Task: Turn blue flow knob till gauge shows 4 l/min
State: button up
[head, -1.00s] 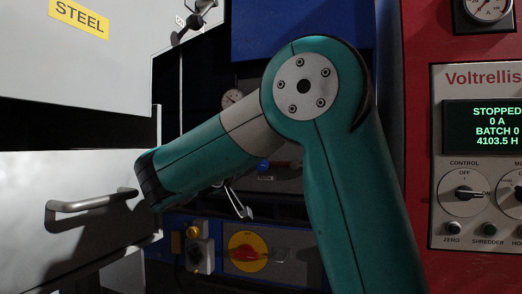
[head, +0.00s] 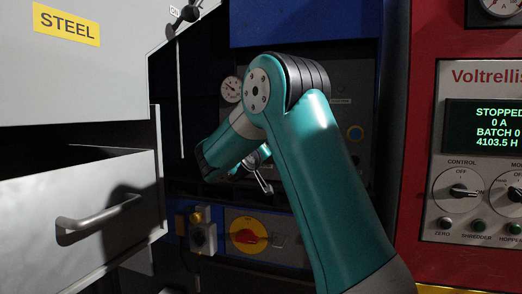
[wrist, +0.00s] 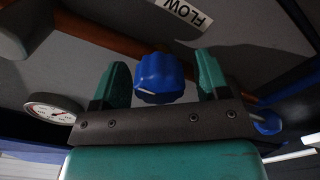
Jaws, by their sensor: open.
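The blue flow knob (wrist: 160,78) sits between the two fingers of my gripper (wrist: 164,70) in the wrist view. The gripper is open, with a visible gap between the knob and each finger. A pale pointer mark shows low on the knob's face. A label reading FLOW (wrist: 182,12) is above it. The round white gauge (wrist: 52,108) lies left of the gripper, seen at a slant; it also shows in the head view (head: 231,89). Its reading is too small to tell. In the head view my arm hides the knob.
A copper-coloured pipe (wrist: 105,38) runs behind the knob. A second blue knob (wrist: 267,122) is partly hidden at right. A yellow-and-red switch (head: 248,236) is below my arm. A grey drawer (head: 35,210) stands at left and a red control cabinet (head: 425,120) at right.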

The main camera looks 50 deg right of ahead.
jog(key=shift+c, duration=0.5)
jog(key=c, duration=0.8)
jog(key=m+b, duration=0.1)
jog(key=b, duration=0.1)
jog(key=shift+f+b, duration=0.35)
jog(key=m+b, duration=0.1)
jog(key=b, duration=0.2)
jog(key=shift+m, duration=0.3)
jog(key=shift+r+m+b, duration=0.1)
jog(key=shift+m+b, duration=0.6)
jog(key=shift+b, duration=0.5)
jog(key=shift+c, duration=0.2)
jog(key=shift+r+m+b, duration=0.25)
jog(key=shift+m+b, duration=0.1)
jog(key=shift+m, duration=0.05)
